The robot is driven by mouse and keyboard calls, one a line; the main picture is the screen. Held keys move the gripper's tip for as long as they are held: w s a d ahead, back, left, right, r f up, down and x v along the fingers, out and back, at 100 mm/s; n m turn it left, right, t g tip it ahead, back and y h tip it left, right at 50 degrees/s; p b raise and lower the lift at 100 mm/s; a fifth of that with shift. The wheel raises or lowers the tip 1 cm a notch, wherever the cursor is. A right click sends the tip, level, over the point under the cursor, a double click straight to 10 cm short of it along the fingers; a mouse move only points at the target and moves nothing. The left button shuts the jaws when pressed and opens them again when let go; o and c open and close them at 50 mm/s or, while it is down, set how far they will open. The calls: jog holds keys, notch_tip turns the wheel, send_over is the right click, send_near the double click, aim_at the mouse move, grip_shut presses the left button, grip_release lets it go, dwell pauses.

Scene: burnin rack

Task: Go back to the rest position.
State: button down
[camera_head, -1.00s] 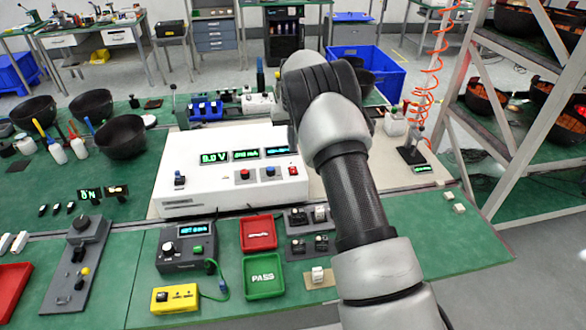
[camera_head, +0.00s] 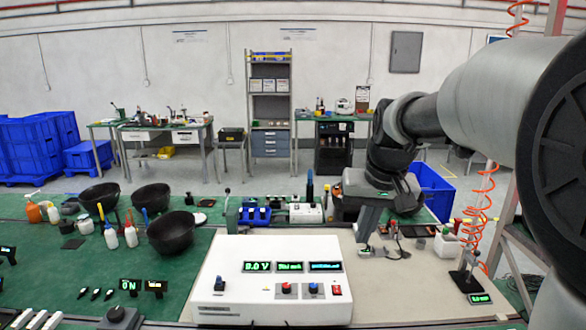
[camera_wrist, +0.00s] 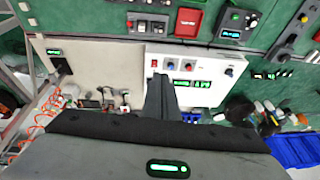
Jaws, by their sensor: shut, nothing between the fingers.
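My gripper (camera_head: 366,238) points down above the beige mat at the right of the white power box (camera_head: 232,288), behind its right end in the head view. Its fingers are together with nothing between them. In the wrist view the closed fingers (camera_wrist: 158,82) stand in front of the white box. My arm reaches in from the right edge of the head view and bends down at the wrist. I cannot tell the exact height of the fingertips above the mat.
Black bowls (camera_head: 171,232) and bottles (camera_head: 130,236) stand on the green bench at left. An orange coiled hose (camera_head: 480,205) hangs at right by a small stand. A blue bin (camera_head: 432,190) lies behind the bench. The wrist view shows a red tray (camera_wrist: 188,22).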

jog(key=s+f+t, duration=0.1)
jog(key=s, duration=2.2)
jog(key=shift+a+f+n+t+h, duration=0.25)
jog(key=shift+f+n+t+h, duration=0.05)
jog(key=shift+f, duration=0.1)
